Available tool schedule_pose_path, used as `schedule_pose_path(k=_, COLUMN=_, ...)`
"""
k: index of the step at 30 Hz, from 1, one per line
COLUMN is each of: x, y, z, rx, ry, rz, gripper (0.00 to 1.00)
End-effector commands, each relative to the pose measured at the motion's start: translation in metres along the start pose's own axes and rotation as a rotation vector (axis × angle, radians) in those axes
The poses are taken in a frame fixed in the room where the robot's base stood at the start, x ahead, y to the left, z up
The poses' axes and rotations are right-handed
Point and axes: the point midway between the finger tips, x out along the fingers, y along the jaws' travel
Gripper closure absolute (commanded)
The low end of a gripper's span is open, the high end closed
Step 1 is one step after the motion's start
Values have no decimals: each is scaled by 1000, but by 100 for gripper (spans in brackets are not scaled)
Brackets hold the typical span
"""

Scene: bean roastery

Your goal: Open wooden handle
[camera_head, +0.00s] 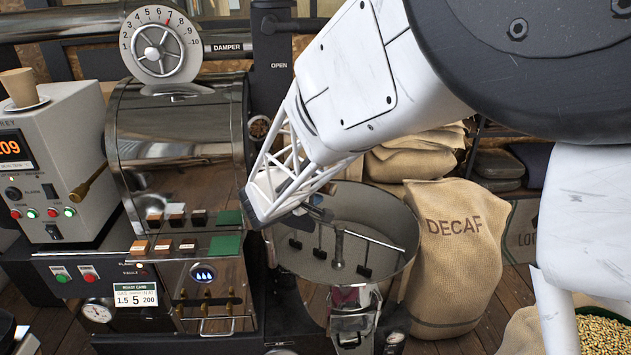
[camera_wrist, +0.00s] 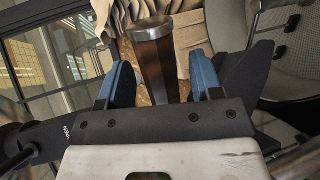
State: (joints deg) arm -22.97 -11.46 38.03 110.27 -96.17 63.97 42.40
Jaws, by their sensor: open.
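The wooden handle (camera_wrist: 155,65), dark brown with a round metal cap, stands between my gripper's fingers in the wrist view. My gripper (camera_wrist: 161,84) is open, with one blue-padded finger on each side of the handle. Gaps show between the pads and the wood, so I see no grip on it. In the head view my arm's white lattice end reaches beside the roaster drum, and I cannot make out this handle there. The black post marked OPEN (camera_head: 276,80) rises just behind my arm.
The steel roaster drum (camera_head: 180,150) is left of my arm. The round cooling tray (camera_head: 345,240) with stirring arms lies below it. A DECAF sack (camera_head: 455,260) stands at right. A control box (camera_head: 48,150) with a cup on top stands at far left.

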Motion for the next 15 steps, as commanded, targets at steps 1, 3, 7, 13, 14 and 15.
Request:
schedule_pose_path(k=1, x=-5, y=0, z=0, rx=0, ry=2, rz=0, gripper=41)
schedule_pose_path(k=3, x=-11, y=0, z=0, rx=0, ry=3, rz=1, gripper=41)
schedule_pose_path(k=7, x=-25, y=0, z=0, rx=0, ry=2, rz=0, gripper=41)
schedule_pose_path(k=13, x=-48, y=0, z=0, rx=0, ry=2, rz=0, gripper=41)
schedule_pose_path(k=14, x=-50, y=0, z=0, rx=0, ry=2, rz=1, gripper=41)
schedule_pose_path(k=15, x=-54, y=0, z=-1, rx=0, ry=2, rz=1, gripper=41)
